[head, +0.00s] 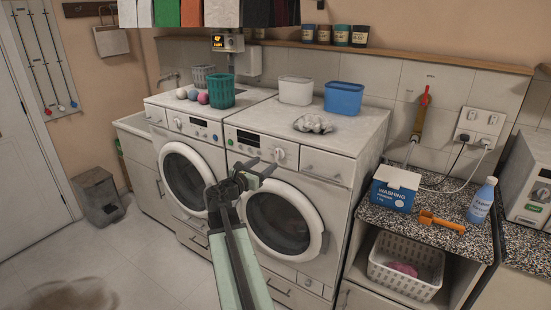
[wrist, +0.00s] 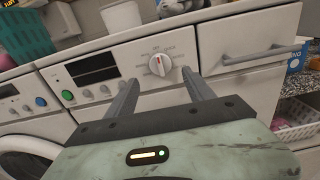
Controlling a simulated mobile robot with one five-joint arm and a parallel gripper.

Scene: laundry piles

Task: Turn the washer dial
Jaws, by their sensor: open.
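The right washer (head: 305,170) has a round white dial (head: 280,153) on its control panel. In the wrist view the dial (wrist: 160,65) shows a red mark near its top, with small printed labels around it. My gripper (head: 263,167) is in front of the panel, a little below and left of the dial in the head view. In the wrist view my gripper (wrist: 160,79) is open, with one finger on each side of the dial in the picture. I cannot tell whether either finger touches it. Nothing is between the fingers that I can see held.
A second washer (head: 188,155) stands to the left. A drawer handle (wrist: 257,55) sticks out right of the dial. A grey cloth (head: 313,124), a white tub (head: 295,91) and a blue tub (head: 343,98) are on top. A speckled counter (head: 395,222) is at the right.

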